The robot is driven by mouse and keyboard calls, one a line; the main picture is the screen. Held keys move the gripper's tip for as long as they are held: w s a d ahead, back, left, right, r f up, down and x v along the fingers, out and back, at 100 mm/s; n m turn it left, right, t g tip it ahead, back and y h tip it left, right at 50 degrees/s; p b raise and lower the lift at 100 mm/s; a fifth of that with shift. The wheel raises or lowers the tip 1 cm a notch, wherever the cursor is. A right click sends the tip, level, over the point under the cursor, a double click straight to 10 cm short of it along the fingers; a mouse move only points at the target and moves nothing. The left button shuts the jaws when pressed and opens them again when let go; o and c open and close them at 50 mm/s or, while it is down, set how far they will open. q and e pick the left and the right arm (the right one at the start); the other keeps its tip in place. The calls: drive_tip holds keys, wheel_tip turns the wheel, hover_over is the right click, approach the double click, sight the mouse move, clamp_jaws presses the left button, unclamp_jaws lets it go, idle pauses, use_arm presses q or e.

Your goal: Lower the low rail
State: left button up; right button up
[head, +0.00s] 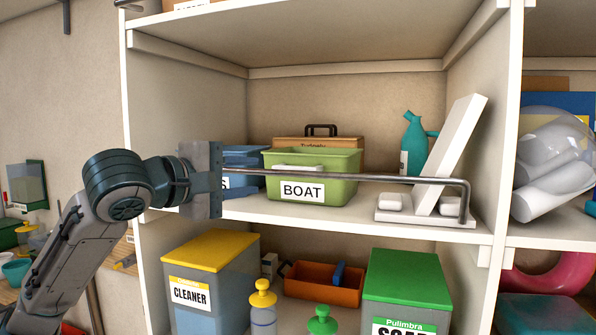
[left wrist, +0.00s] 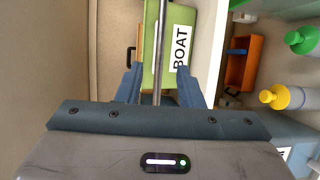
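The low rail (head: 350,177) is a thin grey metal bar across the front of the middle shelf, above the shelf board. Its right end bends down to the shelf, and its left end is hidden behind my left gripper (head: 217,179). In the left wrist view the rail (left wrist: 157,50) runs between the two blue fingers of the left gripper (left wrist: 158,85). There is a gap on each side of the bar, so the gripper is open around it. My right gripper is not in view.
Behind the rail stand a green BOAT bin (head: 335,163), a blue bin (head: 243,160), a teal bottle (head: 415,145) and a white slanted stand (head: 452,150). The lower shelf holds a CLEANER box (head: 205,285), an orange tray (head: 320,290) and a green-lidded box (head: 405,270).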

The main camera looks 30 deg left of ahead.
sight(281, 174)
use_arm(q)
drive_tip(key=w+p, duration=0.2)
drive_tip(key=w, duration=0.1)
drive_tip(key=w+p, duration=0.4)
drive_tip(key=w, duration=0.1)
drive_tip(key=shift+w+d+f, duration=0.2)
drive_tip(key=shift+w+d, duration=0.1)
drive_tip(key=shift+d, duration=0.05)
drive_tip(key=shift+w+f+p, duration=0.15)
drive_tip(key=shift+w+p, duration=0.25)
drive_tip(key=shift+w, duration=0.2)
drive_tip(key=shift+w+d+f, duration=0.1)
drive_tip(key=shift+w+d, duration=0.1)
drive_tip(key=shift+w, duration=0.05)
clamp_jaws()
